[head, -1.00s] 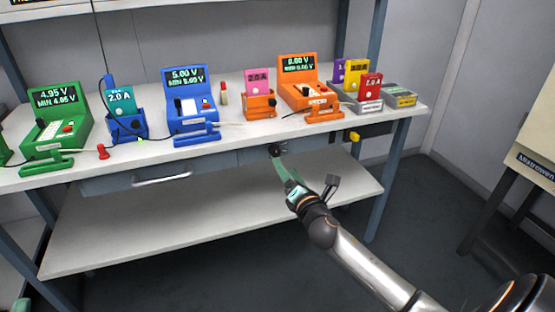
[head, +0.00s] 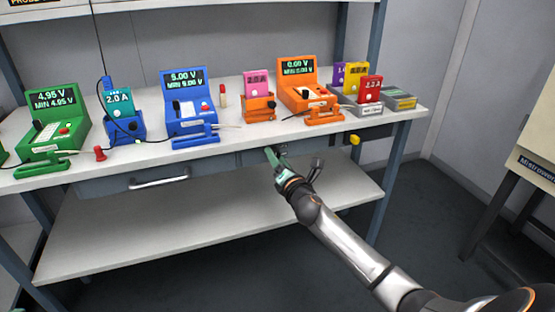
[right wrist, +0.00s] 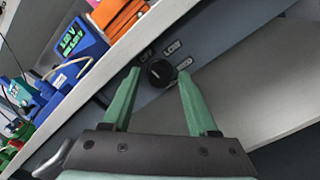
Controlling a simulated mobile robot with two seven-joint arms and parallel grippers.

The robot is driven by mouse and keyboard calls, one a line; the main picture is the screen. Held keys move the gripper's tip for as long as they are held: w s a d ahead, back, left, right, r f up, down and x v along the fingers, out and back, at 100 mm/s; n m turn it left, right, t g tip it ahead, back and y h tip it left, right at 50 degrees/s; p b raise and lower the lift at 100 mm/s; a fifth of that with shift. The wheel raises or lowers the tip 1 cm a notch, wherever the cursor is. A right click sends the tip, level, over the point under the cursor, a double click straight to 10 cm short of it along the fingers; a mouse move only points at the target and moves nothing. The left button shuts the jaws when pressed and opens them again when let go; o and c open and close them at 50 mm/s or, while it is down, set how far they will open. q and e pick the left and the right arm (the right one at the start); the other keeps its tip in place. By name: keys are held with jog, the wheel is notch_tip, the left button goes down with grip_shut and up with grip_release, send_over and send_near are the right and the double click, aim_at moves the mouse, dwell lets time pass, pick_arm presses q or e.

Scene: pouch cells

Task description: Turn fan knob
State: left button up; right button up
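The fan knob (right wrist: 160,73) is a round black dial with a light pointer mark, on the grey-blue panel under the bench edge. Labels reading OFF, LOW and MED surround it in the right wrist view. My right gripper (right wrist: 159,73) is open, with its two green fingers on either side of the knob. Whether they touch it I cannot tell. In the head view my right gripper (head: 276,154) is at the panel below the bench front and largely hides the knob. My left gripper is not in view.
Above the knob is the white bench top (head: 235,137), with a blue device (head: 190,112), an orange device (head: 305,98) and coloured pouch cells. A drawer handle (head: 158,178) is left of the gripper. A yellow knob (head: 355,140) is to the right. A lower shelf (head: 190,215) is empty.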

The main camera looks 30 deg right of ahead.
grip_shut()
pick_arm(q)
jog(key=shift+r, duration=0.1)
pick_arm(e)
jog(key=shift+m, duration=0.3)
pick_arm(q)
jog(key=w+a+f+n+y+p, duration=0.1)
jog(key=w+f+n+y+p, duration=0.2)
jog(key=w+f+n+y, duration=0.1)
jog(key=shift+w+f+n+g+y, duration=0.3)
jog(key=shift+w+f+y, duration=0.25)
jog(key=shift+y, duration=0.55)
pick_arm(e)
jog(key=shift+m, duration=5.7)
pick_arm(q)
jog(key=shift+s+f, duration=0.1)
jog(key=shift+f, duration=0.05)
pick_arm(e)
jog(key=shift+o, duration=1.1)
grip_release()
